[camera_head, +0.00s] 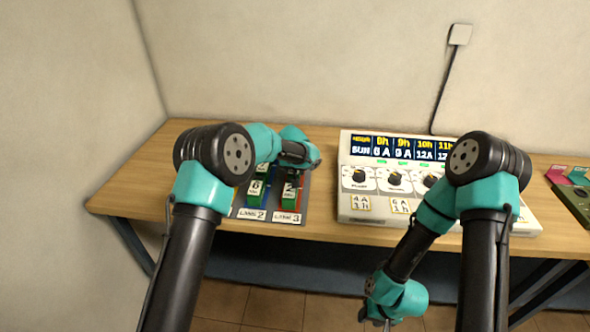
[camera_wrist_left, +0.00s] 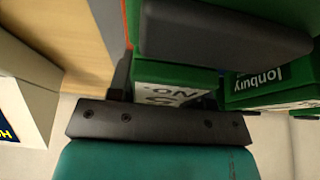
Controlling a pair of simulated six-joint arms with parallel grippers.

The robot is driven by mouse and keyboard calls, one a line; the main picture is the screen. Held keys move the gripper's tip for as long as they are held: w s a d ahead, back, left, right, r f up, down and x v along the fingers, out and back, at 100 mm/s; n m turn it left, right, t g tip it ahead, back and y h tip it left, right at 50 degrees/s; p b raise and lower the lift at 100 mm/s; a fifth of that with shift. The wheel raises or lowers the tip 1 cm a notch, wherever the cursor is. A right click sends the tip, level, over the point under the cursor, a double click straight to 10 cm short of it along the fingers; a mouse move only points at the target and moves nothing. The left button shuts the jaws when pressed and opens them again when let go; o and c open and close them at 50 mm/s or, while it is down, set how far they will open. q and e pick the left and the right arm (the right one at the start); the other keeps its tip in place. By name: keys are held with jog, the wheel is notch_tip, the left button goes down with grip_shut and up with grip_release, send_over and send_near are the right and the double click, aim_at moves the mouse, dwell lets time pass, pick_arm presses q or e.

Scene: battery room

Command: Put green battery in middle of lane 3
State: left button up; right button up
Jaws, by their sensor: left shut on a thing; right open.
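The lane board, with labels LANE 2 (camera_head: 250,214) and LANE 3 (camera_head: 288,218), lies at the left of the table, partly covered by my left arm. A green battery (camera_head: 257,188) stands in lane 2 and another green battery (camera_head: 289,195) in lane 3. My left gripper (camera_head: 303,160) is over the far part of lane 3; its fingertips are mostly hidden. In the left wrist view it is shut on a green battery (camera_wrist_left: 175,75) with a white label. A green battery marked Jonbury (camera_wrist_left: 270,82) is beside it. My right gripper (camera_head: 380,322) is open and empty, low before the table.
A white console (camera_head: 345,185) with dials and a display stands right of the lane board. A cable runs from it up to a wall outlet (camera_head: 460,34). A green panel (camera_head: 575,205) is at the far right. The table's left end (camera_head: 125,190) is clear.

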dwell(0.3)
pick_arm(q)
jog(key=o, duration=1.3)
jog(key=shift+f, duration=0.1)
jog(key=v, duration=1.1)
jog(key=shift+s+r, duration=0.1)
jog(key=shift+r, duration=0.25)
jog(key=shift+s+r, duration=0.1)
jog(key=shift+r, duration=0.15)
